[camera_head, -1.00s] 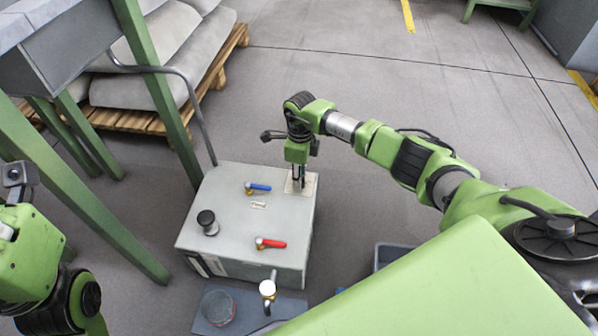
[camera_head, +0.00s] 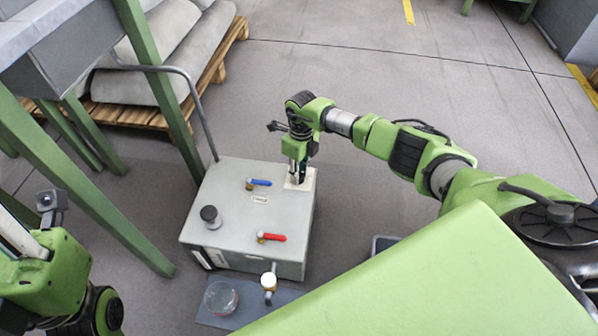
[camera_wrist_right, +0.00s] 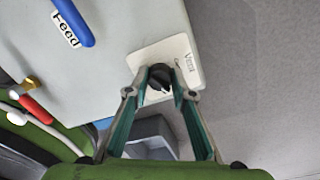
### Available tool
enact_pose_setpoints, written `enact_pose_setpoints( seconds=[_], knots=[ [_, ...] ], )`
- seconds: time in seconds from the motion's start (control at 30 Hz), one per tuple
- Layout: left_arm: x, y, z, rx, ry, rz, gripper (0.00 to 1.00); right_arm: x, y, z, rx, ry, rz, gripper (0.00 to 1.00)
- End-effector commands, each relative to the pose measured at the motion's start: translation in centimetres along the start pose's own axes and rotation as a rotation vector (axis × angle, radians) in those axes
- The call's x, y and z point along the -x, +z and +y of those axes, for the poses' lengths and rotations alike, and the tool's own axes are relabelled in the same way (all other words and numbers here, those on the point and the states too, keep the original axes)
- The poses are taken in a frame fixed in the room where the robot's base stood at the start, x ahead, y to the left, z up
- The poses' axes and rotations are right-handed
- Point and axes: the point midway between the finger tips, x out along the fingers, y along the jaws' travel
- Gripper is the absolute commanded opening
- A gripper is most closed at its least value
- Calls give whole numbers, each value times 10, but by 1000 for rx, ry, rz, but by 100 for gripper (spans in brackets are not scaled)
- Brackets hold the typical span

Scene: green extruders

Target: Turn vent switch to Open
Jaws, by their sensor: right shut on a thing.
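The vent switch is a small black knob (camera_wrist_right: 161,77) on a white plate (camera_wrist_right: 190,58) marked with small lettering. The plate also shows in the head view (camera_head: 308,181), at the far right corner of the grey box (camera_head: 225,232). My right gripper (camera_wrist_right: 161,84) is shut on the knob, one finger on each side. In the head view my right gripper (camera_head: 297,180) points down onto the plate and hides the knob. Which way the knob points cannot be read clearly. My left arm (camera_head: 50,270) shows at the left edge; its gripper fingers are not visible.
On the box top are a blue handle (camera_head: 259,182) beside a "Feed" label, a red handle (camera_head: 272,237) and a black round knob (camera_head: 210,216). A clear dish (camera_head: 221,298) and a white-topped valve (camera_head: 268,281) are in front. A green table leg (camera_head: 165,90) stands left.

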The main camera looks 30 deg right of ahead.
Motion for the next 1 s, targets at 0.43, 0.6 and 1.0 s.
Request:
enact_pose_setpoints(
  seconds=[0.43,0.6,1.0],
  knots=[
    [0,0,0,1,0,-1,40,0,0,-1,-1,-1,-1,39],
    [0,1,0,-1,4,-1,40,3,0,-1,0,-1,-2,39],
    [0,0,0,0,2,0,40,74,1,-2,0,-4,-4,39]
  ],
)
